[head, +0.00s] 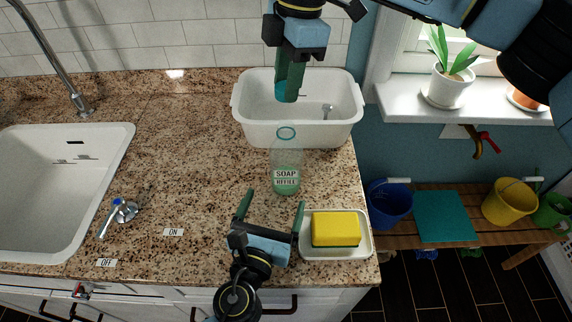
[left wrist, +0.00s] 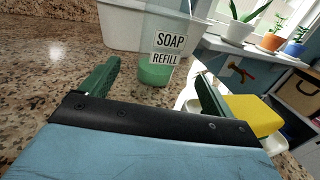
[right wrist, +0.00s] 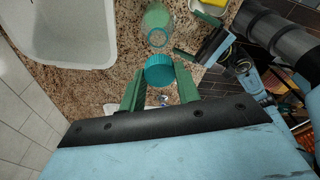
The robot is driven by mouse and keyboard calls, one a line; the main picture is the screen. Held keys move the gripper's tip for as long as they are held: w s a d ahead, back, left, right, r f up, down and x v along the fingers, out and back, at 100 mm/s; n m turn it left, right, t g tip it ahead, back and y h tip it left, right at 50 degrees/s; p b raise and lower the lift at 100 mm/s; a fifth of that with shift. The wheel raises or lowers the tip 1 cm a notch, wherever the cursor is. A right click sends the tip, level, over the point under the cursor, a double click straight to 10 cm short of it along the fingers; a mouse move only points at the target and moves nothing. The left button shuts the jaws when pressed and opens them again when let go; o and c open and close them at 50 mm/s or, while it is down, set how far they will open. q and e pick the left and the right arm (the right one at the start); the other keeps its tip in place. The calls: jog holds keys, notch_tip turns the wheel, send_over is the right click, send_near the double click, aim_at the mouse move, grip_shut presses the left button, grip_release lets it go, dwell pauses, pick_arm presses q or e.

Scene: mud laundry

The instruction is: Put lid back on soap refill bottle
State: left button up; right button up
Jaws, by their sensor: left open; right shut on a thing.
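The soap refill bottle (head: 286,165) stands upright and open-topped on the granite counter, a little green soap in its bottom. It also shows in the left wrist view (left wrist: 158,72) and the right wrist view (right wrist: 157,22).
A white tub (head: 248,115) stands behind the bottle. A yellow sponge (head: 335,228) lies on a white dish (head: 362,243) right of my left gripper. The sink (head: 60,180) and its lever (head: 118,213) are at left.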

aim_at(288, 163)
pick_arm(q)
jog(key=shift+w, duration=0.1)
pick_arm(e)
jog(key=shift+s, duration=0.1)
pick_arm(q)
jog(key=shift+w+d, duration=0.1)
jog(key=shift+w, duration=0.2)
jog(key=x, duration=1.1)
jog(key=shift+w, duration=0.1)
jog(key=c, duration=1.5)
pick_arm(e)
jog(key=shift+f, duration=2.55)
